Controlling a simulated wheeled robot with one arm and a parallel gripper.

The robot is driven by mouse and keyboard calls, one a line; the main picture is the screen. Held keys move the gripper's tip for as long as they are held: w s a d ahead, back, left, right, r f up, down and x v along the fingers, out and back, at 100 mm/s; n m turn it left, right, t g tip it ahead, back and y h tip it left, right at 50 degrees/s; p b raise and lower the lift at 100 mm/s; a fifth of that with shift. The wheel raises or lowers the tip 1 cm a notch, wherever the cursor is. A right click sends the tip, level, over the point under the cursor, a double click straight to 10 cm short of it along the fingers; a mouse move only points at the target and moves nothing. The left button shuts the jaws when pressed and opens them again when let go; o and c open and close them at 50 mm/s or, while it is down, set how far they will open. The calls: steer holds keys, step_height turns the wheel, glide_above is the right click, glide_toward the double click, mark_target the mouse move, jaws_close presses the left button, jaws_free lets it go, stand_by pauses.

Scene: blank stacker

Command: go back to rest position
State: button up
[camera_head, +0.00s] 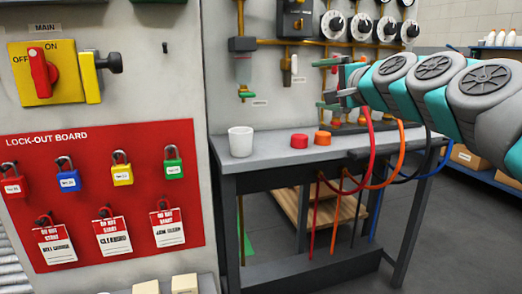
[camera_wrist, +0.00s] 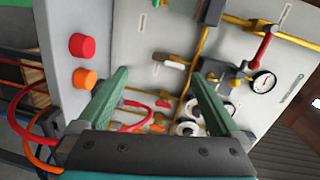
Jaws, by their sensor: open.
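My gripper (camera_head: 345,92) is held up at the end of my arm, above the grey workbench and in front of the panel with gauges. In the wrist view, the two green fingers of my gripper (camera_wrist: 162,88) are spread apart. I see nothing between them but the panel and pipes behind. A red cap (camera_head: 299,141) and an orange cap (camera_head: 322,138) sit on the bench (camera_head: 268,150), below and left of the gripper. The caps also show at the left of the wrist view. A white cup (camera_head: 240,141) stands at the bench's left end.
A red lock-out board (camera_head: 90,205) with padlocks and tags is on the left cabinet, under a red-and-yellow main switch (camera_head: 42,72). Red, orange and blue hoses (camera_head: 371,150) loop off the bench's right side. A blue-edged shelf (camera_head: 485,178) stands far right. Floor is open in front.

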steer(key=s+a+f+n+g+h+p, duration=0.1)
steer(key=s+a+f+n+g, duration=0.3)
steer(key=s+f, duration=0.6)
steer(key=s+a+f+n+g, duration=0.4)
steer(key=s+a+f+g, duration=0.15)
steer(key=f, duration=0.75)
steer(key=s+d+f+n+g+h, duration=0.1)
steer(key=s+d+f+g, duration=0.1)
steer(key=s+f, duration=0.4)
steer(key=s+d+f+n+g+h, duration=0.1)
steer(key=s+d+f, duration=0.4)
steer(key=s, duration=0.7)
steer(key=s+d+f+n+g+h+p, duration=0.1)
steer(key=s+f+g, duration=0.4)
steer(key=s, duration=0.5)
steer(key=shift+d+f+n+h, duration=0.6)
steer(key=shift+d+f+h, duration=0.35)
steer(key=shift+d+h, duration=0.25)
